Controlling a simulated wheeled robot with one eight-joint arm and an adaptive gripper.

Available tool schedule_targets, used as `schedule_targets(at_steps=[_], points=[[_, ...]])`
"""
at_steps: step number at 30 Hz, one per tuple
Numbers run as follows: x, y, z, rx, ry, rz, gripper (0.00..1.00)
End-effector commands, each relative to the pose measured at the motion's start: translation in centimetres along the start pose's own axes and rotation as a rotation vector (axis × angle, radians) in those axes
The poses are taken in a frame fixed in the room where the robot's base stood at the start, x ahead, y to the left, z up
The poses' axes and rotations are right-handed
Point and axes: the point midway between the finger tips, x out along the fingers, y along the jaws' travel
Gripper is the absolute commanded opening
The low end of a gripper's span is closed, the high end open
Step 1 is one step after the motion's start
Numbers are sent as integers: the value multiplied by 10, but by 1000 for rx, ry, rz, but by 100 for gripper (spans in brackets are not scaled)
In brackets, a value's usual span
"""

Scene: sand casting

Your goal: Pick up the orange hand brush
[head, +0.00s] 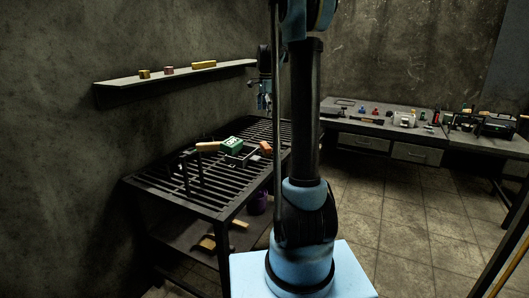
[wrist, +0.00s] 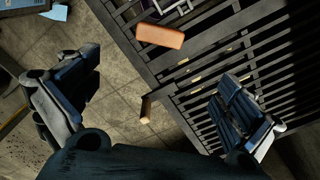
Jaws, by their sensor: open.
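In the wrist view the orange brush (wrist: 160,36) lies beyond the fingers, at the upper middle, near the table's edge. My gripper (head: 264,103) is above the far part of the table in the head view. In the wrist view my gripper (wrist: 160,102) is open, with its fingers wide apart and nothing between them. It is apart from the brush.
A green box (head: 232,145) and a wooden-handled tool (head: 207,146) lie on the slatted table. A wall shelf (head: 170,78) holds small blocks. A lower shelf (head: 190,240) holds more items. A workbench (head: 375,128) with several tools stands at the back right. The tiled floor between is clear.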

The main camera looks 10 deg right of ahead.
Motion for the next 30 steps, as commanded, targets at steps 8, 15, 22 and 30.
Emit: schedule_targets(at_steps=[8, 15, 22, 30], points=[[27, -4, -1, 13, 0, 2, 100], [70, -4, -1, 12, 0, 2, 100], [107, -4, -1, 12, 0, 2, 100], [126, -3, 0, 11, 0, 2, 100]])
